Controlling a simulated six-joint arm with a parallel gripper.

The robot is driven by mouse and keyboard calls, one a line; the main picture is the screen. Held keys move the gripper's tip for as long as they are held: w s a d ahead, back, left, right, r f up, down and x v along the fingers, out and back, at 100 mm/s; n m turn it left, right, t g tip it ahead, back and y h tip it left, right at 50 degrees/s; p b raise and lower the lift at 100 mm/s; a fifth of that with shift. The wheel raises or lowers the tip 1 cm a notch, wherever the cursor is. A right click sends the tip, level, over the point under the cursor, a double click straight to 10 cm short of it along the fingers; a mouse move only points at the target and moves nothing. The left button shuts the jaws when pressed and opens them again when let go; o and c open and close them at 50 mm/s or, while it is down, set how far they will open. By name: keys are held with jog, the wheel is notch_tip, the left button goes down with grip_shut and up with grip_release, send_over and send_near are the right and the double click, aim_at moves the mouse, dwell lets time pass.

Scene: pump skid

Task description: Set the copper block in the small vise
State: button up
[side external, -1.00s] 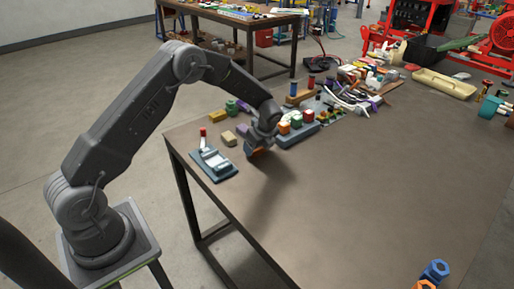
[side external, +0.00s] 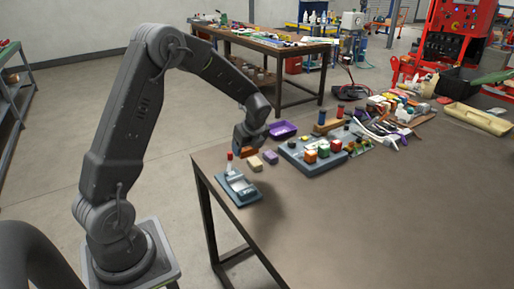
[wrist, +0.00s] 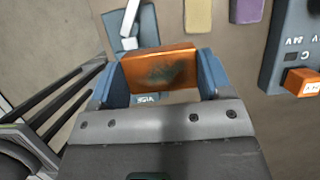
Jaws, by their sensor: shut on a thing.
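My gripper (side external: 249,147) is shut on the copper block (side external: 249,153) and holds it up over the table's near left corner. In the wrist view the orange-brown block (wrist: 158,70) spans between the two blue fingers, with a dark greenish patch on its face. The small vise (side external: 240,188), a blue-grey base with pale jaws and a red-tipped lever, stands below and just in front of my gripper. In the wrist view the vise (wrist: 140,22) is partly hidden behind the block. The block is apart from the vise.
A beige block (side external: 255,162) and a purple block (side external: 270,157) lie near the vise. A grey panel (side external: 291,152) with coloured buttons is to their right, and a purple tray (side external: 282,129) is behind. The table (side external: 370,220) is bare at the front right.

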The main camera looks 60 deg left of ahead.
send_over(239, 184)
jog(key=shift+s+d+f, duration=0.1)
jog(key=shift+d+f, duration=0.15)
jog(key=shift+f, duration=0.7)
jog(key=shift+w+d+f, duration=0.1)
jog(key=shift+d+f, duration=0.15)
jog(key=shift+f, duration=0.65)
jog(key=shift+s+d+f, duration=0.1)
jog(key=shift+d+f, duration=0.15)
jog(key=shift+f, duration=0.7)
jog(key=shift+f, duration=1.25)
jog(key=o, duration=0.9)
jog(key=shift+v, duration=6.95)
